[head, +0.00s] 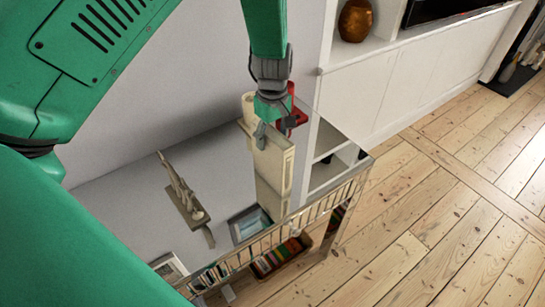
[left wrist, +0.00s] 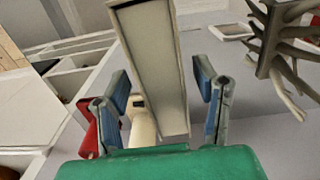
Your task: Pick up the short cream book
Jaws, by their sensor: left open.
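The cream book (head: 274,168) stands upright on the glossy cabinet top in the head view, under my left gripper (head: 275,127). In the left wrist view the book (left wrist: 154,65) is a tall cream block between the two fingers. My left gripper (left wrist: 161,84) is open, with one finger on each side of the book. Gaps show between the book and both fingers. The upper end of the book is partly hidden by the gripper in the head view. My right gripper is out of view.
A cream rounded object (left wrist: 143,118) and a red object (left wrist: 88,132) are close to the book. A pale branching sculpture (head: 183,190) stands left on the cabinet top (head: 130,205). A small framed item (head: 250,224) lies nearer the front rail. The wall is close behind.

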